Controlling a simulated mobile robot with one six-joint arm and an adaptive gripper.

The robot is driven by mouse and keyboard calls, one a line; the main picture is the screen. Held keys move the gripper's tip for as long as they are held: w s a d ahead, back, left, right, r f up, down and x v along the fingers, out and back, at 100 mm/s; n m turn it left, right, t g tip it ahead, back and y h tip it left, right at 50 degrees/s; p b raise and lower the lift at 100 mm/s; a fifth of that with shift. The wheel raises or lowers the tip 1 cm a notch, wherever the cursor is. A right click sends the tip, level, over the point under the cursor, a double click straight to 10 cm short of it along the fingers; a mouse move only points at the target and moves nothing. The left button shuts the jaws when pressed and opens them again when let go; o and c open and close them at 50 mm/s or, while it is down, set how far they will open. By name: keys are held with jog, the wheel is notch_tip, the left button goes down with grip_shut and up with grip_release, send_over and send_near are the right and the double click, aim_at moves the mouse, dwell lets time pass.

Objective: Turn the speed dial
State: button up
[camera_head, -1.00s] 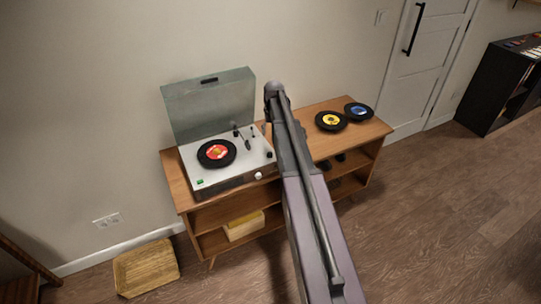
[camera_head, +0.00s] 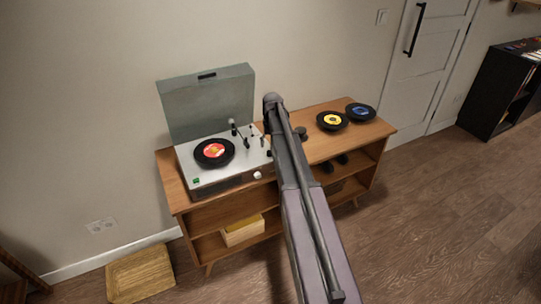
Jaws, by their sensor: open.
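A white-topped record player (camera_head: 205,180) stands on the left of a wooden cabinet with its grey lid (camera_head: 208,103) open. A black record with a red label (camera_head: 214,152) lies on its platter. A small pale knob (camera_head: 257,175) sits at its front right corner, and a small dark knob (camera_head: 269,154) shows at its right edge. I cannot tell which is the speed dial. My arm rises across the middle of the view and hides the player's right side. My gripper cannot be made out; it seems hidden behind the arm.
The wooden cabinet (camera_head: 184,203) has open shelves with a yellowish box (camera_head: 243,231). Two more records, one yellow-labelled (camera_head: 332,120) and one blue-labelled (camera_head: 360,112), lie on its right. A wooden crate (camera_head: 140,274) stands on the floor at left. Floor at right is clear.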

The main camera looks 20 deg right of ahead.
aim_at(270, 152)
jog(key=shift+a+f+b, duration=0.1)
jog(key=shift+f+b, duration=1.65)
jog(key=shift+f, duration=0.3)
grip_shut()
